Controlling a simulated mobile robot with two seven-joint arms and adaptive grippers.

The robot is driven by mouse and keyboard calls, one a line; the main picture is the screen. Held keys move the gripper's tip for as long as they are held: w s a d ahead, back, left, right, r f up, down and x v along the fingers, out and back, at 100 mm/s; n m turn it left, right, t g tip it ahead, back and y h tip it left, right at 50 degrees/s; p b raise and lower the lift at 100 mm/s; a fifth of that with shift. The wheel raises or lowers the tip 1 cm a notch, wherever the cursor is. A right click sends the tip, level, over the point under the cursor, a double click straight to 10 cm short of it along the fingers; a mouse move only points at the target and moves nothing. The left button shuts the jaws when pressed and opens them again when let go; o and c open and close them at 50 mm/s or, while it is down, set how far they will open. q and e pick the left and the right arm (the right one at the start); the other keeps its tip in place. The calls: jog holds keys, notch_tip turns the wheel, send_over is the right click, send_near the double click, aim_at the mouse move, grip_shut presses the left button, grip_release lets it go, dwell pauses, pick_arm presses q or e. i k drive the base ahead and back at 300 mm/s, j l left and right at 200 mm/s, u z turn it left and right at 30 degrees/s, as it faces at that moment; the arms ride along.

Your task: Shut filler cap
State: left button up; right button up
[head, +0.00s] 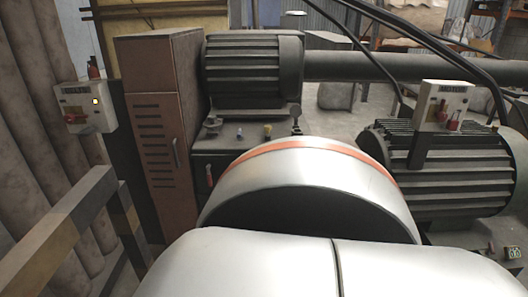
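I cannot tell for certain which part is the filler cap. A dark machine housing (237,142) stands in the middle of the head view, below a ribbed motor (250,75). On its top are several small knob-like fittings, including a dark one (212,127) at the left and a bluish one (267,130) to the right. They are too small to tell whether any is an open or shut cap. A small red handle (209,175) is on its front. Neither of my grippers is in view.
A brown louvred cabinet (155,130) stands left of the housing. A grey control box (84,106) is at far left, behind a rail (60,232). Another control box (441,104) stands by a large ribbed motor (458,165) at right. A thick dark pipe (360,67) runs behind.

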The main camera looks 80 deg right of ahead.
aim_at(296, 111)
jog(key=z, duration=2.55)
jog(key=i+l+u, duration=0.1)
jog(key=i+l, duration=0.3)
